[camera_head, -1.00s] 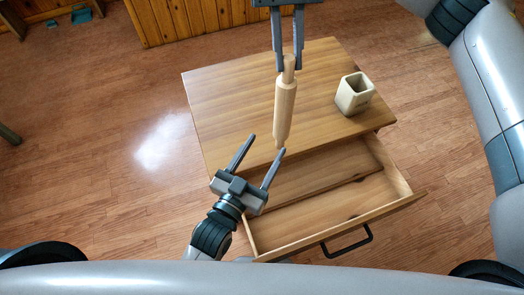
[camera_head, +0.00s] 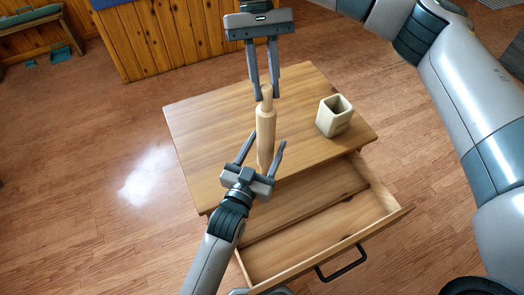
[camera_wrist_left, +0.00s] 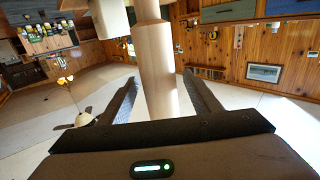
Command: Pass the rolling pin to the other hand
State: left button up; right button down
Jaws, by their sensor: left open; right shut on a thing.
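The wooden rolling pin (camera_head: 266,135) hangs roughly upright above the table in the head view. My right gripper (camera_head: 266,96) comes from above and is shut on its upper handle. My left gripper (camera_head: 259,158) is below, pointing up, open, with its fingers on either side of the pin's lower end. In the left wrist view the pin (camera_wrist_left: 158,70) stands between the two open fingers (camera_wrist_left: 163,85). I cannot tell whether the left fingers touch it. The pin's lower tip is hidden in the head view.
A wooden table (camera_head: 205,125) stands below, with its drawer (camera_head: 375,228) pulled open and empty at the front. A beige square cup (camera_head: 334,118) stands on the tabletop to the right. Open floor lies to the left.

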pick_arm(q)
jog(key=c, duration=1.3)
jog(key=shift+c, duration=0.3)
pick_arm(e)
jog(key=c, duration=1.5)
grip_release()
jog(key=shift+o, duration=0.2)
jog(key=shift+r, duration=0.1)
jog(key=v, duration=1.1)
jog(key=shift+w+r, duration=0.25)
jog(key=shift+r, duration=0.05)
